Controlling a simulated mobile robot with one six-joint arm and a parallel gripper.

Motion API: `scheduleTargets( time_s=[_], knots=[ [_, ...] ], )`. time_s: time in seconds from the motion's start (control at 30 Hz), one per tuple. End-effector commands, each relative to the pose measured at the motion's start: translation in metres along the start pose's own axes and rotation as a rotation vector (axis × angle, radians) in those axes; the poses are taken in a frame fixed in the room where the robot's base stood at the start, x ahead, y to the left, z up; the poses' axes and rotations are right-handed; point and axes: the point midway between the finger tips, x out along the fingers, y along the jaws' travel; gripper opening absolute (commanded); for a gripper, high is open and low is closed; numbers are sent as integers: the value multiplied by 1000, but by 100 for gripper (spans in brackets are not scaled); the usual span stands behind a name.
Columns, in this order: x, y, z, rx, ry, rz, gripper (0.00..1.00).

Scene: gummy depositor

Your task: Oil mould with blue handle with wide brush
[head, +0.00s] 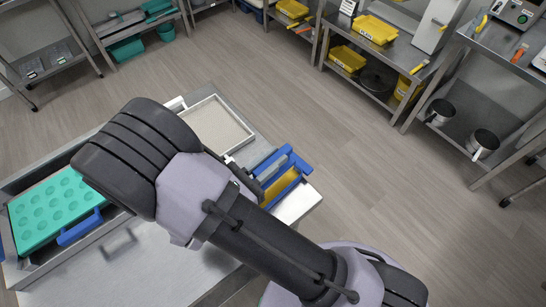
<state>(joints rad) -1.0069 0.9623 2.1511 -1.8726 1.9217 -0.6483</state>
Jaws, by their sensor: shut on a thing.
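A teal mould (50,207) with rows of round cavities sits in a grey metal tray or frame at the left of the head view. A blue handle (80,229) sticks out at its right side. Blue parts (298,163) show just right of the arm, beside a container with amber content (281,187). I cannot tell whether the wide brush is among them. No brush is clearly seen on the mould.
A white-rimmed tray (218,126) lies at the back of the metal table (172,262). Shelves with yellow bins (376,30) and steel pots (483,144) stand at the right. Racks with teal items (126,49) stand at the back left. Open wooden floor (310,100) lies between.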

Motion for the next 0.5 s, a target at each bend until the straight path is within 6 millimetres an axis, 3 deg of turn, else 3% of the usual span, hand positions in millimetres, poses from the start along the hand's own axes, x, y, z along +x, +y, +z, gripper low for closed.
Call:
scheduleTargets(
  time_s=[0.37, 0.5],
  knots=[
    [0, 0, 1, 0, 0, 0, 0],
    [0, 0, 15, 0, 0, 0, 0]
  ],
)
